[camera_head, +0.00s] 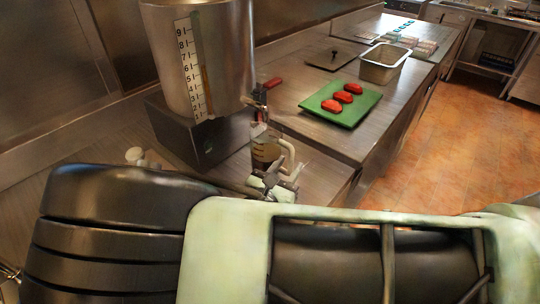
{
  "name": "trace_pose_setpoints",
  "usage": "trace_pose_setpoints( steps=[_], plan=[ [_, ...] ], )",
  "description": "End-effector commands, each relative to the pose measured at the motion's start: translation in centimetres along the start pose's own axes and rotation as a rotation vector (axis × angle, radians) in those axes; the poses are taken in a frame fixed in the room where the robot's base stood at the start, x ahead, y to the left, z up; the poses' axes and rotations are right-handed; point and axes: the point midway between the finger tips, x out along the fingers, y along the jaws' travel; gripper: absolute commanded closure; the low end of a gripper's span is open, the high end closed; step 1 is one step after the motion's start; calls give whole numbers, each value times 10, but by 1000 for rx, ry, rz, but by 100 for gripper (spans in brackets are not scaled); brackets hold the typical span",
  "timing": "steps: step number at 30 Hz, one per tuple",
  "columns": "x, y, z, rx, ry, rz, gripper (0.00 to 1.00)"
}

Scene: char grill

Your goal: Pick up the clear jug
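The clear jug (264,151) stands below the tap of the big metal pot, near the counter's front edge. It has measuring marks and a pale handle (288,154) on its right side. Its lower part is hidden. A small grey metal part that looks like my gripper (275,179) shows just in front of the jug, low and near the handle. My arm covers much of the foreground and hides part of it. I cannot tell whether its fingers are open or shut, or whether they touch the jug.
A tall metal pot (218,55) with a number scale and a red-handled tap stands on a dark base (190,140). A green board (350,117) with red pieces lies to the right, near a metal pan (384,74). Open orange floor (450,145) lies at right.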

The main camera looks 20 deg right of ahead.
Motion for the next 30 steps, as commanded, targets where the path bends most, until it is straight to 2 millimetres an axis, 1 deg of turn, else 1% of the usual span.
trace_pose_setpoints(
  steps=[1, 5, 8, 13, 14, 15, 17, 18, 30],
  plan=[
    [8, 0, -2, 1, 0, -3, 66],
    [22, 0, -1, 1, 2, 0, 66],
    [25, 1, -1, 0, 3, 2, 66],
    [25, 1, 0, 1, 3, 2, 66],
    [25, 1, 0, 1, 3, 2, 71],
    [25, 1, 0, 1, 3, 2, 82],
    [25, 1, 0, 1, 3, 2, 99],
    [25, 1, 0, 1, 3, 2, 100],
    [25, 1, 1, 3, 2, 1, 100]
  ],
)
